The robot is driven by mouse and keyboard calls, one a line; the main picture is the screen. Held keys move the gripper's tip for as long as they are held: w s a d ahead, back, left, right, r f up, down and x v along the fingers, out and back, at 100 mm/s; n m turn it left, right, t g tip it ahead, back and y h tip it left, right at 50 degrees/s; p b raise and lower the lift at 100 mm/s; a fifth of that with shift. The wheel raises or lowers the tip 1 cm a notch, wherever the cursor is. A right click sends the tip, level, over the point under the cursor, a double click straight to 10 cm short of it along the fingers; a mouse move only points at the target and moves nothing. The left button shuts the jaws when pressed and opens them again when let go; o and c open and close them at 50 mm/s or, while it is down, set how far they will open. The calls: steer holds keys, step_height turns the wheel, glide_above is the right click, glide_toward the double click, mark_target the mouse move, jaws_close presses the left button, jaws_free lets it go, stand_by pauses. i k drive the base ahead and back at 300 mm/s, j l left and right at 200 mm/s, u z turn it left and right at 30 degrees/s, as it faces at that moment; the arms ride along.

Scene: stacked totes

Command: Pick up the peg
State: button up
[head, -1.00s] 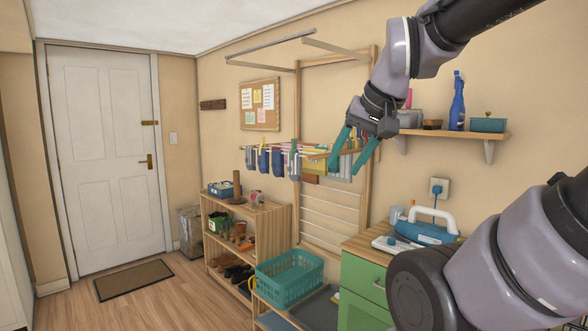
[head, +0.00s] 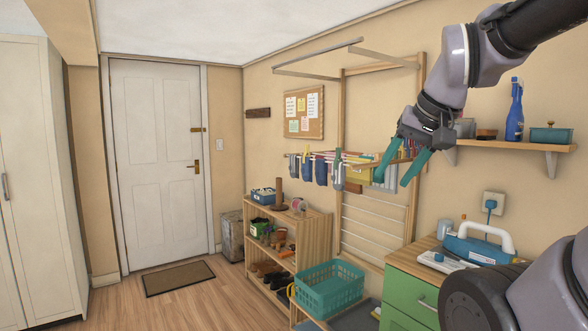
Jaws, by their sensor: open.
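No peg can be told for sure; small upright clip-like shapes, one yellow (head: 305,153), show along the wall drying rack (head: 345,222), too small to make out. Socks and cloths (head: 321,172) hang from the rack's folded-out bars. My gripper (head: 392,183), with two teal fingers, is open with its fingers pointing down. It appears in front of the right end of the bars in the head view.
A wooden shelf unit (head: 312,236) with shoes and a blue basket (head: 262,196) stands below left. A teal crate (head: 328,290) sits low in front. A wall shelf (head: 520,144) is at right.

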mark_target(306, 146)
steer(key=i+j+z, duration=0.15)
steer(key=i+j, duration=0.65)
steer(key=i, duration=0.3)
steer(key=i+j+z, duration=0.1)
steer(key=i+j, duration=0.85)
steer(key=i+l, duration=0.05)
steer(key=i, duration=0.05)
